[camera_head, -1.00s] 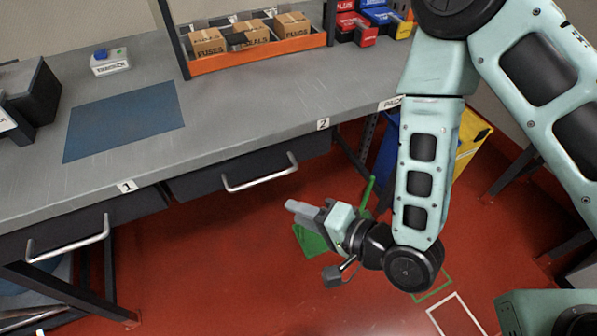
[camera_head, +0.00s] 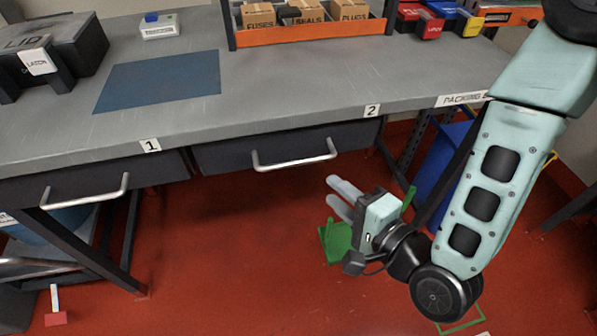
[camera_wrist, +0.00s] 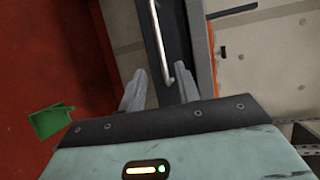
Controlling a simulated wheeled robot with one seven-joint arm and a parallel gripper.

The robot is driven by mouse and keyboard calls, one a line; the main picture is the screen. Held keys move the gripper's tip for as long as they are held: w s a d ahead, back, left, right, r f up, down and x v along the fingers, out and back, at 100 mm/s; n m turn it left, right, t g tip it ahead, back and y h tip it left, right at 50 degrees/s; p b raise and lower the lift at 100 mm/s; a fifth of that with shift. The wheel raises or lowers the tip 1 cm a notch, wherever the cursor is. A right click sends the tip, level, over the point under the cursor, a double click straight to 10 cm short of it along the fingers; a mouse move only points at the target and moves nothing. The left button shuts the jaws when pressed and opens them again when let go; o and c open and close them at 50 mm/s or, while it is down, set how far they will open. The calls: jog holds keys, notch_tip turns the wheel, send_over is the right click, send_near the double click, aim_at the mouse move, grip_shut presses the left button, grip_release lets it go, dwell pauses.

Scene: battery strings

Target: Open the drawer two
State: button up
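Drawer two (camera_head: 220,158) is a dark drawer under the grey bench, below the label 2 (camera_head: 372,111). It looks shut, with a silver bar handle (camera_head: 294,162) along its front. My gripper (camera_head: 344,198) is below and to the right of the handle in the head view, apart from it, with its fingers pointing up and left. In the wrist view the two fingers (camera_wrist: 160,90) are spread with nothing between them. The handle also shows in the wrist view (camera_wrist: 159,42), ahead of the fingertips. Drawer one (camera_head: 90,185) is to the left, with its own silver handle (camera_head: 85,192).
The grey bench top (camera_head: 270,90) carries a blue mat (camera_head: 158,80), an orange rack (camera_head: 310,33) of boxes and a black lidded case (camera_head: 60,55). A green dustpan-like item (camera_head: 337,242) is on the red floor (camera_head: 230,250). A blue bin (camera_head: 440,160) stands at the right.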

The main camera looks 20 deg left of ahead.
aim_at(298, 161)
jog(key=b+x, duration=0.1)
jog(key=x, duration=1.1)
jog(key=shift+a+f, duration=0.1)
jog(key=shift+a, duration=0.1)
grip_shut()
